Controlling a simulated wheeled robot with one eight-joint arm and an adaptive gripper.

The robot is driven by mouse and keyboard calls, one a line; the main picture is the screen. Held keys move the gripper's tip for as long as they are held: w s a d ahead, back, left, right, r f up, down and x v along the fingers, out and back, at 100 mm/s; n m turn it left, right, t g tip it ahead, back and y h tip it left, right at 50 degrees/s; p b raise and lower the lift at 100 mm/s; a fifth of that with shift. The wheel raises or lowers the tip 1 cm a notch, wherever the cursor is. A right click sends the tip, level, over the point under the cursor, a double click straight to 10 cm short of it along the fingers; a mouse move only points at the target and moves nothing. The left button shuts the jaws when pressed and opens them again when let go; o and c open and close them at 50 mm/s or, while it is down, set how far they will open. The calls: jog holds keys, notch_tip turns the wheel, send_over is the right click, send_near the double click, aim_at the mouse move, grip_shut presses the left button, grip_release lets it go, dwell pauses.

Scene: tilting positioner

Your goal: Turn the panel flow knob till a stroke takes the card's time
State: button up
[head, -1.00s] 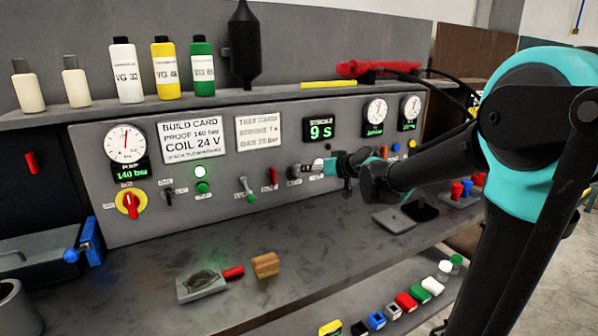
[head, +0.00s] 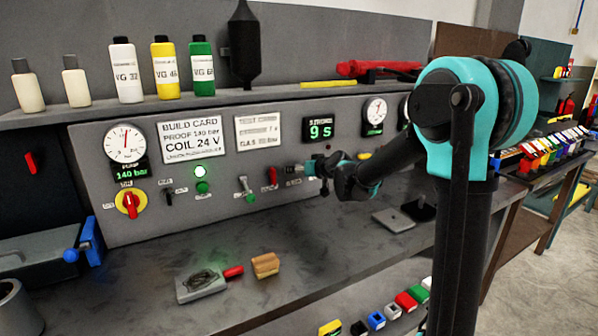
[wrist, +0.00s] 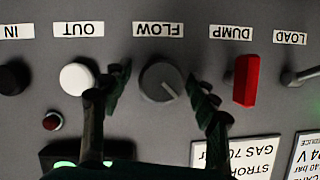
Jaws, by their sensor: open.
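The grey flow knob (wrist: 161,82) is under the upside-down FLOW label in the wrist view, with a pointer line on its face. My gripper (wrist: 160,92) is open, one finger on each side of the knob, with gaps showing. The stroke display (head: 321,129) reads 9 s in green. The test card (head: 257,131) hangs left of it; its stroke line seems to read 7 s.
The red dump lever (wrist: 245,80) is close beside one finger, and the white OUT button (wrist: 76,79) is beside the other. A wooden block (head: 265,265) lies on the bench.

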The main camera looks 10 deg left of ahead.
jog(key=shift+c, duration=0.6)
jog(key=c, duration=1)
jog(key=shift+c, duration=0.2)
jog(key=m+y, duration=0.1)
jog(key=m, duration=0.1)
jog(key=shift+w+d+m+g+y, duration=0.1)
jog(key=shift+m+g+y, duration=0.2)
jog(key=shift+m+g, duration=0.1)
jog(key=m+y, duration=0.2)
jog(key=m, duration=0.1)
jog(key=shift+f, duration=0.1)
jog(key=shift+m, duration=0.3)
jog(key=o, duration=1.2)
jog(key=shift+c, duration=0.2)
